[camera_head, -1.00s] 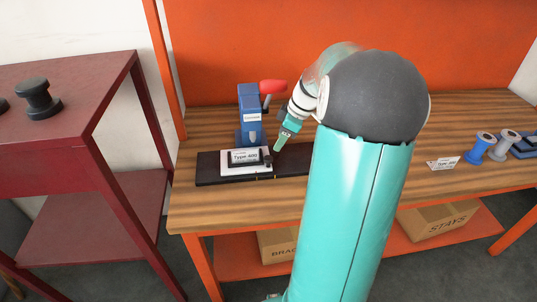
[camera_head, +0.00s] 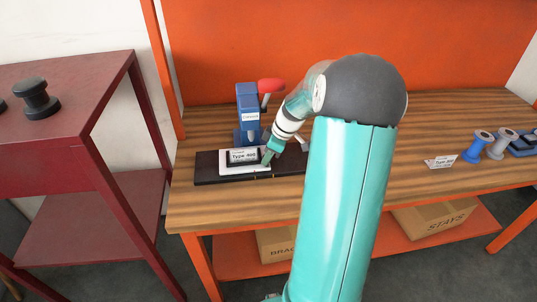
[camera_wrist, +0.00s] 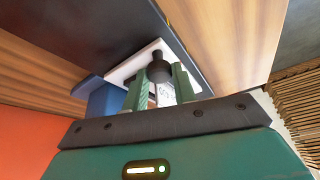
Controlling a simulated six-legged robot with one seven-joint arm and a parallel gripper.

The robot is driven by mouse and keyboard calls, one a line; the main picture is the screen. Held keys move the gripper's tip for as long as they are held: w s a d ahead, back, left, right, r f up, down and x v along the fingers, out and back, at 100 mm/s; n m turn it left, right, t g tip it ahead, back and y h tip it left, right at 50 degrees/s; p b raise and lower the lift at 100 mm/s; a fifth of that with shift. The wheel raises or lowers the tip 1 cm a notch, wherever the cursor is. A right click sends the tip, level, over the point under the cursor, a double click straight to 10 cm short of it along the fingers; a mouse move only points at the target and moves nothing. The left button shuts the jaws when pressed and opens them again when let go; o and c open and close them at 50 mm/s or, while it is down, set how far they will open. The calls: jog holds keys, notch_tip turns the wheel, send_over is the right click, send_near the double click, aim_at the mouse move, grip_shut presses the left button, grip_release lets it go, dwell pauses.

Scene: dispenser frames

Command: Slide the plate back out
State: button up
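The white plate (camera_head: 240,169) sits on a long black base (camera_head: 206,167) in front of the blue press (camera_head: 250,106), which has a red-knobbed lever (camera_head: 271,86). A dark block with a "Type-400" label (camera_head: 243,156) is on the plate. My gripper (camera_head: 267,160) is at the plate's right end. In the wrist view my gripper (camera_wrist: 159,82) has its green fingers apart, one on each side of a small black knob (camera_wrist: 158,69) on the white plate (camera_wrist: 125,70). The fingertips are very close to the knob; I cannot tell whether they touch it.
A label card (camera_head: 440,162) and several spools (camera_head: 478,147) are to the right on the wooden table (camera_head: 420,115). Cardboard boxes (camera_head: 438,218) sit on the shelf below. A dark red table (camera_head: 62,90) stands at the left.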

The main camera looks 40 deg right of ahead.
grip_shut()
jog(key=s+d, duration=0.3)
jog(key=d, duration=0.1)
jog(key=s+d, duration=0.3)
jog(key=d, duration=0.2)
jog(key=s+d, duration=0.3)
jog(key=d, duration=0.1)
jog(key=shift+s+d, duration=0.2)
jog(key=shift+d, duration=0.2)
jog(key=o, duration=0.8)
grip_release()
jog(key=shift+s, duration=0.1)
jog(key=shift+c, duration=0.2)
jog(key=v, duration=1.3)
jog(key=shift+r, duration=0.35)
jog(key=shift+s, duration=0.15)
